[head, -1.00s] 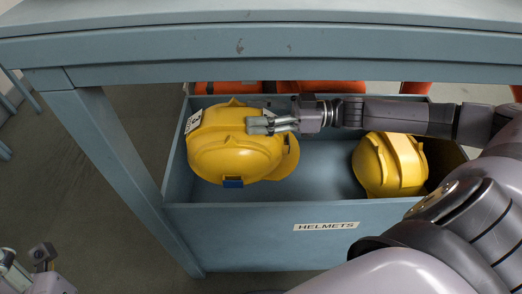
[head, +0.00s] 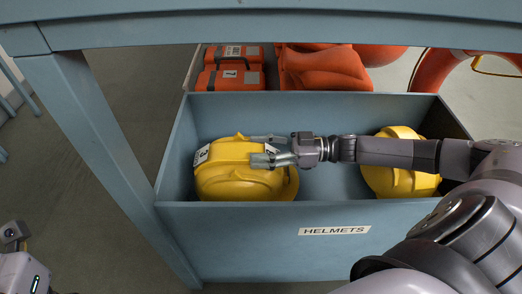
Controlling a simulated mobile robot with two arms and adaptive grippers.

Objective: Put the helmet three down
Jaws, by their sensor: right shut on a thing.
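A second yellow helmet (head: 392,180) lies at the right end of the bin, partly behind my right arm.
A blue-grey table edge (head: 260,30) crosses above, with its leg (head: 105,160) left of the bin. Behind the bin are orange cases (head: 228,78) and an orange bag (head: 322,70). The bin's middle floor is bare between the helmets.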

